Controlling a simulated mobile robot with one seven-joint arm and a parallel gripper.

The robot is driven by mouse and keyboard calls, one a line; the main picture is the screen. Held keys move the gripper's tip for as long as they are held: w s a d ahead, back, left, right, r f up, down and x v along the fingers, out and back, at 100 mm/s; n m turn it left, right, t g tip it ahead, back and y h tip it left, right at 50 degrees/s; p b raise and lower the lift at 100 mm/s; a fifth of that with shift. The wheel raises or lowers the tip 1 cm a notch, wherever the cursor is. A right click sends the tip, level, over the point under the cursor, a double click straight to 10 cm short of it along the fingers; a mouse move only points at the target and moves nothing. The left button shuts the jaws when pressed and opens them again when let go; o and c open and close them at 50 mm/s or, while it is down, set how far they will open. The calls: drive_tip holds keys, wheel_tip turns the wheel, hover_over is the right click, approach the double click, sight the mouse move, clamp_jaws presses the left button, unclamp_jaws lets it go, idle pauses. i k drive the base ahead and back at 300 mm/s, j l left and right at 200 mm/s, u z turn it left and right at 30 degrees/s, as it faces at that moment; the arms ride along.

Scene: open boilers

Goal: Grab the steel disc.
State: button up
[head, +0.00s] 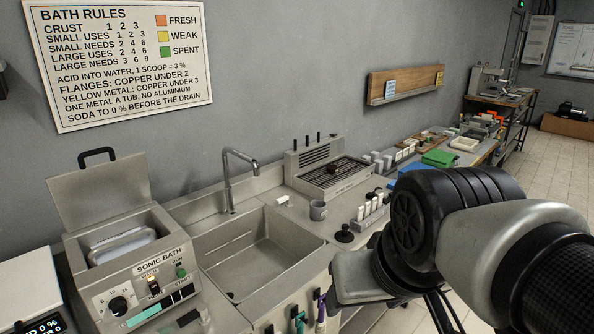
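I cannot make out a steel disc in the head view; it may be hidden behind my arm or too small to tell. My arm reaches in from the right edge. The grey block at its end, which looks like my gripper (362,276), hangs at the front edge of the counter, right of the sink. Its fingers do not show clearly, so I cannot tell whether it is open or holds anything.
The sonic bath (150,265) stands open at left, its lid raised. The sink (262,250) looks empty. A grey cup (318,210), a black knobbed piece (343,236) and a rack of white bottles (371,212) stand right of it. A green box (439,158) lies farther back.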

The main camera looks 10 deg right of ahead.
sight(332, 168)
drive_tip(key=l+z, duration=0.25)
drive_tip(key=i+l+u, duration=0.1)
drive_tip(key=u, duration=0.25)
drive_tip(key=i+l+u, duration=0.15)
drive_tip(key=u, duration=0.2)
drive_tip(key=i+l+u, duration=0.1)
drive_tip(key=u, duration=0.2)
drive_tip(key=i+l+u, duration=0.15)
drive_tip(key=l, duration=0.25)
drive_tip(key=l+u, duration=0.1)
drive_tip(key=l, duration=0.3)
drive_tip(key=i+l+u, duration=0.15)
drive_tip(key=l, duration=0.25)
drive_tip(key=i+l, duration=0.1)
drive_tip(key=l, duration=0.55)
drive_tip(key=i+l, duration=0.1)
drive_tip(key=l, duration=0.55)
drive_tip(key=i+l, duration=0.15)
drive_tip(key=l, duration=0.5)
drive_tip(key=i+l+u, duration=0.1)
drive_tip(key=l, duration=0.55)
